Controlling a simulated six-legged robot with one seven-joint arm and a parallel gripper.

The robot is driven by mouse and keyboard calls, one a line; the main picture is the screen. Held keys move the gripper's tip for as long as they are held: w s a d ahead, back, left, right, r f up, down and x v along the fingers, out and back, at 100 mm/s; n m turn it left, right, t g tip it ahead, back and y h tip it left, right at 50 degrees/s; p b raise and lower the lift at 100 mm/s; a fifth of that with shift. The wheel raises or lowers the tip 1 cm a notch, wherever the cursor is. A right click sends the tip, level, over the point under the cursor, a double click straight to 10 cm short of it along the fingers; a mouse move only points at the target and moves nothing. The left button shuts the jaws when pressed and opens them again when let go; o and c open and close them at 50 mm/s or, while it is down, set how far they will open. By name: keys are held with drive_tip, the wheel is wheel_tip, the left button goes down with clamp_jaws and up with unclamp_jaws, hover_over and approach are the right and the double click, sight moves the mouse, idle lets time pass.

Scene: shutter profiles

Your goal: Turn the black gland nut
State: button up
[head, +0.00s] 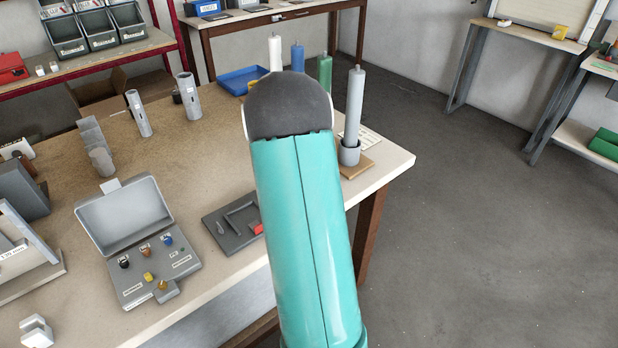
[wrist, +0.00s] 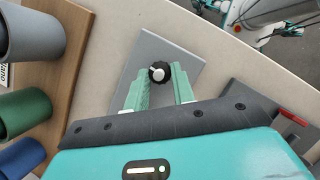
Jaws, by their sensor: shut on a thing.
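The black gland nut (wrist: 153,68) shows in the wrist view, round and dark with a pale grey centre. It is on a flat grey plate (wrist: 182,52) lying on the bench. My gripper (wrist: 163,75) has its two green fingers on either side of the nut, shut on it. The nut's lower part and some of the plate are hidden by the fingers. In the head view my own teal arm covers the gripper, the nut and the plate.
A wooden board with grey (wrist: 30,35), green (wrist: 25,112) and blue (wrist: 22,158) cylinders stands left in the wrist view. A dark tray (head: 228,232) and an open grey case (head: 150,265) are left of my arm in the head view. Bare floor lies right.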

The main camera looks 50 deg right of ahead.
drive_tip(key=shift+n, duration=0.5)
drive_tip(key=o, duration=1)
drive_tip(key=v, duration=1.3)
drive_tip(key=shift+a+r, duration=0.35)
drive_tip(key=shift+r, duration=0.05)
drive_tip(key=shift+s, duration=0.1)
